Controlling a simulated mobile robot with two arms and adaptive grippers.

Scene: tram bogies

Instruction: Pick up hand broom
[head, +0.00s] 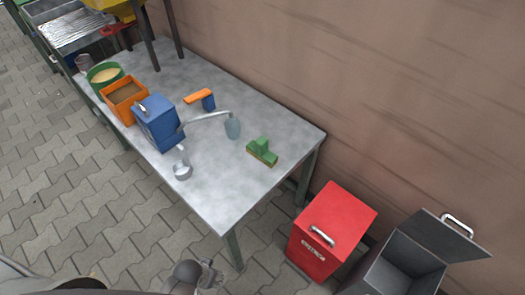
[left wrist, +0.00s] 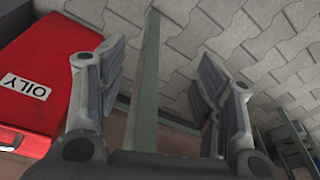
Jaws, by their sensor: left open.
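A green brush-like object with a blocky raised grip and a brownish base (head: 262,152), which looks like the hand broom, lies on the grey metal table (head: 215,190) near its right end. My left gripper (head: 210,271) is low at the bottom of the head view, in front of the table and well apart from the broom. In the left wrist view its two fingers (left wrist: 155,88) are spread, with nothing held. A grey-green table leg shows between them, beyond the fingers. The broom is not visible in the left wrist view. My right gripper is not in view.
A blue box (head: 158,124), a metal cup (head: 182,168), an orange bin (head: 124,100), a green tub (head: 104,76) and an orange-and-blue tool (head: 202,98) stand on the table. A red bin (head: 330,232) labelled OILY in the wrist view and an open grey bin (head: 405,270) stand right of it.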

